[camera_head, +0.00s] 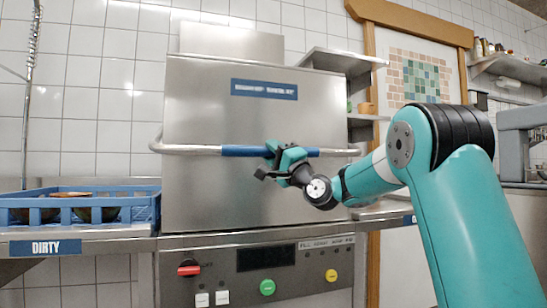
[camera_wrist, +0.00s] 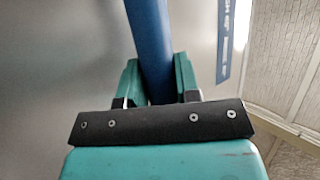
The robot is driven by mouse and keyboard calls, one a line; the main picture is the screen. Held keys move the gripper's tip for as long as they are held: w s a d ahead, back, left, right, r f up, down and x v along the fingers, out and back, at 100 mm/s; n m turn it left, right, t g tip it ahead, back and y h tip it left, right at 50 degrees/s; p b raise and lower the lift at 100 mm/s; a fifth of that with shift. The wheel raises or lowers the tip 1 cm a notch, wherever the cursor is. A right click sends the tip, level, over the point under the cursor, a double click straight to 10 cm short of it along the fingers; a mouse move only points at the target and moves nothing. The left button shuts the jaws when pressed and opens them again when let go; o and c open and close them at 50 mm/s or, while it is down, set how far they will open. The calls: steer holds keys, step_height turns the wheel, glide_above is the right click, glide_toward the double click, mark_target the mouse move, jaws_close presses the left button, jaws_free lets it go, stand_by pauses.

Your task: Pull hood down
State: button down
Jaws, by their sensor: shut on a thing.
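The hood (camera_head: 215,105) is a large stainless steel box with a dark blue label on its front. Its lower edge is close above the control panel, near the counter level. A metal bar handle with a blue grip sleeve (camera_head: 245,151) runs across the hood's front. My gripper (camera_head: 272,152) is at the right part of the blue sleeve. In the wrist view the blue sleeve (camera_wrist: 150,45) passes between my two teal fingers, and my gripper (camera_wrist: 155,80) is shut on it.
A blue dish rack (camera_head: 150,208) with bowls stands on the left counter, marked DIRTY. The control panel (camera_head: 215,270) below the hood has a red knob and green and yellow buttons. A metal shelf (camera_head: 345,60) is on the wall at right.

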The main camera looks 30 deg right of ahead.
steer(key=shift+w+d+f, duration=0.1)
steer(key=shift+w+f, duration=0.1)
steer(key=shift+f, duration=0.55)
steer(key=c, duration=0.8)
jaws_free()
steer(key=shift+r, duration=0.25)
steer(key=shift+s+f, duration=0.1)
steer(key=b+v, duration=1.1)
steer(key=v, duration=0.6)
steer(key=shift+s, duration=0.15)
